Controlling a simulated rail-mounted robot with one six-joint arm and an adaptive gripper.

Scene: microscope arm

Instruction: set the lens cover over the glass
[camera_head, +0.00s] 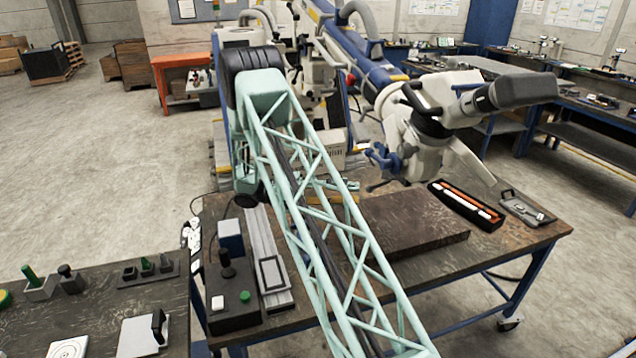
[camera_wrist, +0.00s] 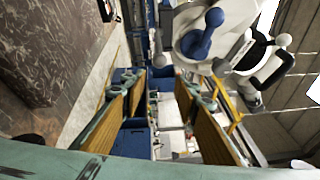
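A white microscope (camera_head: 432,125) with a dark grey end piece (camera_head: 520,90) stands at the right behind the work table (camera_head: 530,236). Its pale body (camera_wrist: 195,40) and a blue knob (camera_wrist: 203,35) also show at the top of the wrist view. I cannot pick out the lens cover or the glass with certainty. A small grey tray with a handle (camera_head: 524,208) lies at the table's right end. My gripper (camera_wrist: 163,82) is open in the wrist view, with its two fingers apart and nothing visibly held. In the head view I cannot make it out clearly; my lattice arm crosses the middle.
A dark slab (camera_head: 415,222) lies on the table, with a long black case (camera_head: 466,204) holding orange and white items beyond it. A control box (camera_head: 232,290) with a green button stands at the table's left. A second bench (camera_head: 95,295) holds small tools at lower left.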

